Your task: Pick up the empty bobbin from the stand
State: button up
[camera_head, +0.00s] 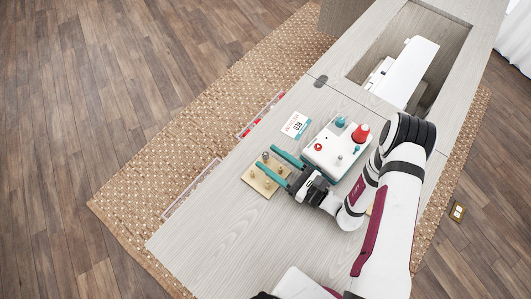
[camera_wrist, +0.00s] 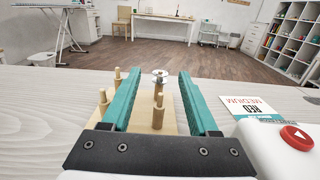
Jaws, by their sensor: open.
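The wooden stand (camera_head: 256,183) with several upright pegs lies on the pale cabinet top, left of the white winder box. It also shows in the wrist view (camera_wrist: 172,127). A small silvery bobbin (camera_wrist: 160,77) sits on a peg at the stand's far side; it looks empty of thread. My gripper (camera_head: 265,156) is open, its two teal fingers reaching low over the stand. In the wrist view my gripper (camera_wrist: 159,73) has the bobbin between its fingertips, with a visible gap on each side. Whether the fingers are level with the bobbin is hard to tell.
The white winder box (camera_head: 334,151) with red and teal spools and a red button stands close right of my gripper. A printed card (camera_head: 296,125) lies behind it. A white sewing machine (camera_head: 408,72) sits in the recess. The cabinet top (camera_head: 215,235) nearer the front is clear.

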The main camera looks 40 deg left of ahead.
grip_shut()
dwell(0.4)
